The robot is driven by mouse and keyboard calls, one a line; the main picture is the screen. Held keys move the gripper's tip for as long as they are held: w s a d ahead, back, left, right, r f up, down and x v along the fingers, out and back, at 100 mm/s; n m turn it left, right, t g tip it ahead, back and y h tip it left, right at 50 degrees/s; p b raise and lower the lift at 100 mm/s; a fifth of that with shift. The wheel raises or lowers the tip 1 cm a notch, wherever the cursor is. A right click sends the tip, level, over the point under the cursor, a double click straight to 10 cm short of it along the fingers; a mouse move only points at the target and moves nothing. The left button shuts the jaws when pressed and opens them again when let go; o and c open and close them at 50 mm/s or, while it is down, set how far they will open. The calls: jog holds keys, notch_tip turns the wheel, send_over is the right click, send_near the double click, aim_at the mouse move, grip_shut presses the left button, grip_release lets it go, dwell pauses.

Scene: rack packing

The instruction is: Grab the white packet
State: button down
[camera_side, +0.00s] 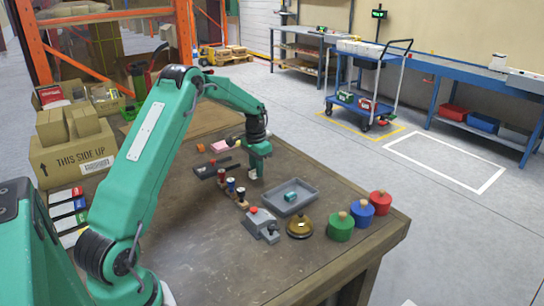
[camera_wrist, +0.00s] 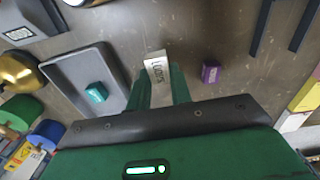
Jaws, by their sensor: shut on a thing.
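The white packet (camera_wrist: 158,66) with dark lettering stands between my gripper's (camera_wrist: 160,84) two green fingers in the wrist view. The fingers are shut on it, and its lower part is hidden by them. In the side view my gripper (camera_side: 256,171) points down at the table behind the grey tray (camera_side: 314,191), and only a small pale bit of the packet (camera_side: 253,175) shows below it. I cannot tell whether the packet touches the table.
A teal block (camera_side: 291,197) lies in the tray. A purple block (camera_wrist: 211,72) is close to the packet. A grey box with a red button (camera_side: 262,226), a brass bell (camera_side: 299,229) and green (camera_side: 340,229), blue (camera_side: 362,214) and red (camera_side: 380,204) knobbed cylinders stand nearer.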

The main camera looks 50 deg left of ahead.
jog(key=d+r, duration=0.6)
jog(key=d, duration=0.5)
jog(key=shift+s+d+r, duration=0.15)
jog(key=shift+d+r, duration=0.05)
jog(key=shift+r, duration=0.05)
